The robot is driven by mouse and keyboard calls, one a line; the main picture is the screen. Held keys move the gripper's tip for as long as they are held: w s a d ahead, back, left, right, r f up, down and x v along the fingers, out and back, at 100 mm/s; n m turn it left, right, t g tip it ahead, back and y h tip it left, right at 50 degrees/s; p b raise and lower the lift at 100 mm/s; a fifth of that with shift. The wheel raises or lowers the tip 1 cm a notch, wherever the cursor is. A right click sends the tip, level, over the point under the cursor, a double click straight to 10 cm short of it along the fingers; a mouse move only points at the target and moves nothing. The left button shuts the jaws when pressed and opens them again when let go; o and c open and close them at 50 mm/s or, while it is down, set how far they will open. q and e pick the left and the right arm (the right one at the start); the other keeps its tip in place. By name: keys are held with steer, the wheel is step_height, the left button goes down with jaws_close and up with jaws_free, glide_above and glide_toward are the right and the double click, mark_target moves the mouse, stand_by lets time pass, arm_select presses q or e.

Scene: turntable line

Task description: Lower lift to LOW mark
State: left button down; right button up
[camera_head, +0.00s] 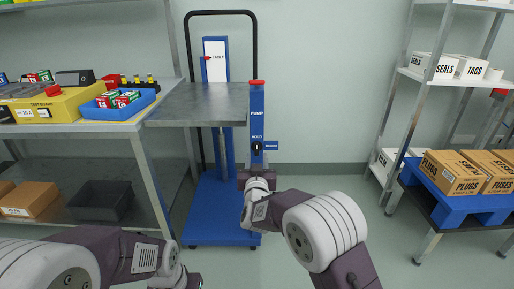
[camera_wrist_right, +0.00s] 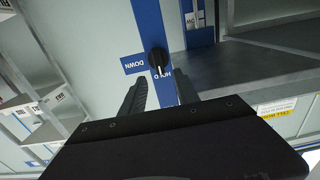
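The lift has a blue base (camera_head: 222,215), a grey metal platform (camera_head: 200,104) and a blue control post (camera_head: 257,105). The post is marked PUMP, HOLD and DOWN and has a red top. Its black knob (camera_head: 257,147) also shows in the right wrist view (camera_wrist_right: 157,61), its white line pointing to HOLD. A red pointer (camera_head: 207,58) is high on the mast, near the TABLE label. My right gripper (camera_head: 257,171) is just below the knob; the wrist view shows its fingers (camera_wrist_right: 160,95) apart and empty. My left gripper (camera_head: 194,281) is cut off at the bottom edge, its fingers hidden.
At left, a workbench holds a yellow box (camera_head: 52,107) and a blue bin (camera_head: 118,108), close to the platform. At right stand a shelf with white boxes (camera_head: 432,66) and a blue pallet (camera_head: 440,206) with cartons (camera_head: 450,172). The floor between is clear.

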mark_target(257, 147)
steer(key=w+b, duration=0.1)
steer(key=w, duration=0.4)
steer(key=shift+f+b, duration=0.1)
steer(key=shift+b, duration=0.2)
steer(key=shift+w, duration=0.7)
jaws_close()
